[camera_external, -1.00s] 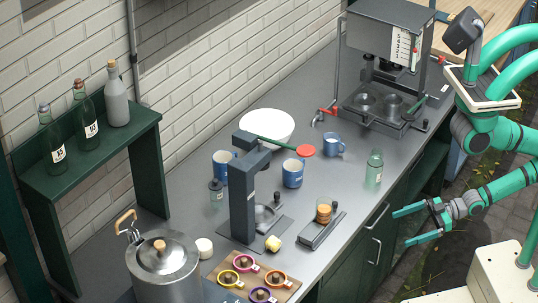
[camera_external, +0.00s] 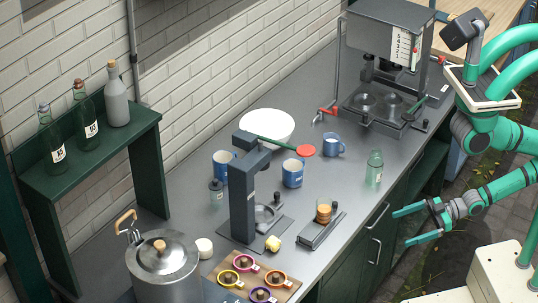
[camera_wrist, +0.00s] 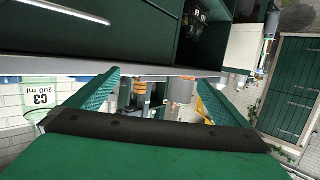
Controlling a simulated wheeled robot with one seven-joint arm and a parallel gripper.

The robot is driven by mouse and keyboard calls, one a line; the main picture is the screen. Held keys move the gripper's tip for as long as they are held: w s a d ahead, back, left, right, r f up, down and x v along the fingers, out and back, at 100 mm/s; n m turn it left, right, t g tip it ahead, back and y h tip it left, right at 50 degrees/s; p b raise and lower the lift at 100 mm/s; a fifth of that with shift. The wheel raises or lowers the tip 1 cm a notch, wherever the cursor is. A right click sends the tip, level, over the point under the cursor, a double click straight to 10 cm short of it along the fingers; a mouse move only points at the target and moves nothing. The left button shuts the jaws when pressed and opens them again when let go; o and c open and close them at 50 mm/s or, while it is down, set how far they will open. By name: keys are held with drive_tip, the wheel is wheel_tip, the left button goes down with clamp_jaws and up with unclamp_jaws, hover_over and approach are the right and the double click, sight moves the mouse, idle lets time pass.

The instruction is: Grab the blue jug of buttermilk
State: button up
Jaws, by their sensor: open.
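Three blue jugs or mugs stand on the grey counter: one (camera_external: 222,168) at the left by the wall, one (camera_external: 292,174) in the middle and one (camera_external: 333,146) farther back. I cannot tell which holds buttermilk. My gripper (camera_external: 401,227) is open and empty, off the counter's front edge at the right, well apart from all three. In the wrist view my gripper (camera_wrist: 160,80) has its two green fingers spread. Small cylinders show beyond them, and I cannot make out a blue jug there.
A grey press stand (camera_external: 243,195) with a red-ended lever stands near the jugs. A white bowl (camera_external: 267,126) is behind. A steel pot (camera_external: 163,265) is front left.

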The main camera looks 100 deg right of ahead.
drive_tip(key=c, duration=1.8)
